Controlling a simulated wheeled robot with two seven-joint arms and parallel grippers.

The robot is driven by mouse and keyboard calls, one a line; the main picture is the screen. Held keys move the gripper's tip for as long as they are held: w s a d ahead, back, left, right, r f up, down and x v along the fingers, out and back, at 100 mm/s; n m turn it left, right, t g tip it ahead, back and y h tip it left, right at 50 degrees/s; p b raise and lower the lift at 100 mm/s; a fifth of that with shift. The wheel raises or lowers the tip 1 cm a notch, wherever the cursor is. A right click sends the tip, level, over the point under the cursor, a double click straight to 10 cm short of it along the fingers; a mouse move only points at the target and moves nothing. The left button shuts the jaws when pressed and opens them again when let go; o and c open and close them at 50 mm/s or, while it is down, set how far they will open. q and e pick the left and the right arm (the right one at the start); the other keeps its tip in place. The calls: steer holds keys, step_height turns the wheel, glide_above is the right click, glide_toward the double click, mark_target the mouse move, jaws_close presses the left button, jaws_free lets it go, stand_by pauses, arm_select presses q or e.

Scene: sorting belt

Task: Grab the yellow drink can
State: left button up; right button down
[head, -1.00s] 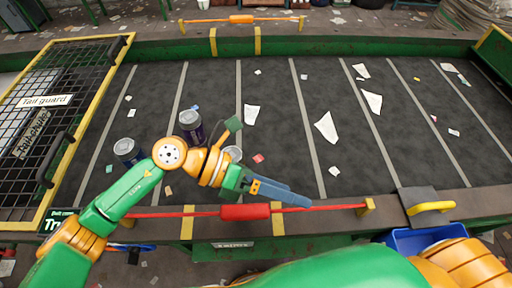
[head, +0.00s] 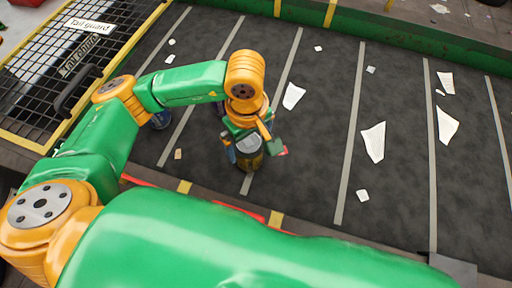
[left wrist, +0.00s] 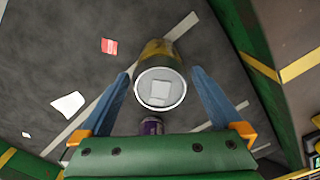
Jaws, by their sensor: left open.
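The yellow drink can (head: 249,163) stands on the dark belt in the head view, under my left gripper (head: 250,136), which partly hides it. In the left wrist view the can (left wrist: 160,88) shows its pale round top and yellow side. My left gripper (left wrist: 160,76) is open there, with one blue finger on each side of the can. Gaps show between fingers and can; I cannot tell how far down the fingers reach. My right gripper is not in view.
A purple can (left wrist: 152,127) is close by in the left wrist view, partly behind the gripper body. A blue can (head: 160,120) is half hidden by my arm. Paper scraps (head: 373,142) lie on the belt. The black mesh guard (head: 60,85) bounds the left side.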

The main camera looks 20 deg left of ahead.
arm_select(q)
step_height(320, 180, down, 4)
steer(key=shift+s+a+f+p, duration=0.1)
steer(key=shift+s+f+p, duration=0.05)
steer(key=shift+p, duration=0.8)
steer(key=shift+f, duration=0.45)
steer(key=c, duration=1.1)
